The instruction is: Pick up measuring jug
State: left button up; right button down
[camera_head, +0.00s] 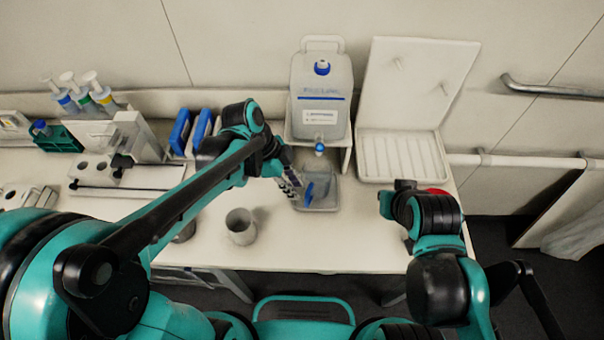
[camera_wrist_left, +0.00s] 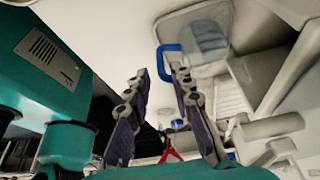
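The measuring jug (camera_head: 321,188) is clear with a blue handle. It stands in a shallow grey tray (camera_head: 328,206) below the tap of a large water container. In the left wrist view the jug (camera_wrist_left: 208,42) is at the top, its blue handle (camera_wrist_left: 166,66) towards the fingers. My left gripper (camera_head: 291,183) is just left of the jug. Its fingers (camera_wrist_left: 157,70) are apart with nothing between them; one fingertip overlaps the handle in the picture, and contact cannot be told. My right gripper (camera_head: 396,197) is over the table's right part, its fingers mostly hidden.
The water container (camera_head: 321,95) stands on a white stand behind the jug. A white drying rack (camera_head: 405,158) is to its right. A grey cup (camera_head: 241,227) stands near the front edge. Blue-edged racks (camera_head: 190,132) and pipettes (camera_head: 80,92) are at the left.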

aim_at(314, 185)
pick_arm(q)
jog(key=shift+m, duration=0.3)
jog(key=b+x, duration=0.2)
jog(key=x, duration=0.6)
jog(key=shift+b, duration=0.3)
grip_shut()
